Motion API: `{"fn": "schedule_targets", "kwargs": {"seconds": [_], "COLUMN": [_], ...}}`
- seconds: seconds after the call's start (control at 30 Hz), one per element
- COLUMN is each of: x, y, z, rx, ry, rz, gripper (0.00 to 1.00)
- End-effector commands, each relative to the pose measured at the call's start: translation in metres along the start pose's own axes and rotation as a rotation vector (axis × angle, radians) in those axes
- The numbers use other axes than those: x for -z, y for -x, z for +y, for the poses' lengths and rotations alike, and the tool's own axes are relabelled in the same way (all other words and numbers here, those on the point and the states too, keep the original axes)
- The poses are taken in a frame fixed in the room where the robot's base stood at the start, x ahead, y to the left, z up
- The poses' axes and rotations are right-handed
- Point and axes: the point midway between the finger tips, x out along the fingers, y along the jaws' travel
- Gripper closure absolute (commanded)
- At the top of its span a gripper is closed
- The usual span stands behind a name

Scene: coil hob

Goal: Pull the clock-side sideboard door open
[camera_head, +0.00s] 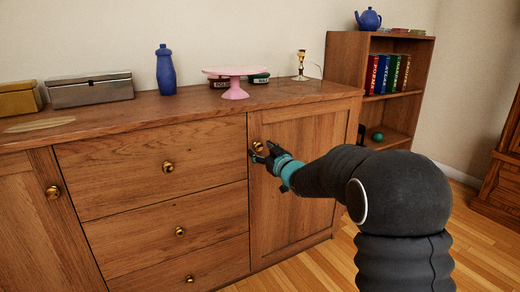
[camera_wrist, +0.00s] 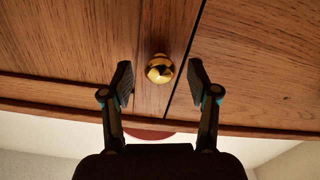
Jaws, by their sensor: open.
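The wooden sideboard (camera_head: 60,140) has a right door (camera_head: 300,142), which looks shut, with a brass knob (camera_head: 257,146) near its upper left edge. My gripper (camera_head: 262,154) is at this knob. In the wrist view the knob (camera_wrist: 160,68) lies between the two open, dark fingers, with a gap on each side. The fingers do not visibly touch it. A left door (camera_head: 35,215) with its own brass knob (camera_head: 53,192) is partly in view and looks shut. I cannot make out a clock in either view.
Drawers (camera_head: 150,168) with brass knobs lie between the doors. A bookshelf (camera_head: 347,60) stands right. Wooden floor (camera_head: 325,268) shows in front.

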Motion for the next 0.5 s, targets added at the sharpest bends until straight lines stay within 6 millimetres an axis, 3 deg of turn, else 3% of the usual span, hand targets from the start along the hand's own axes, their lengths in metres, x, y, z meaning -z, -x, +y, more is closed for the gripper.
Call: {"fn": "schedule_targets", "kwargs": {"seconds": [0.2,0.5], "x": [0.000,0.000], "y": [-0.018,-0.021], "z": [0.000,0.000], "rx": [0.000,0.000], "ry": [0.000,-0.001], "rz": [0.000,0.000], "gripper": [0.40,0.40]}}
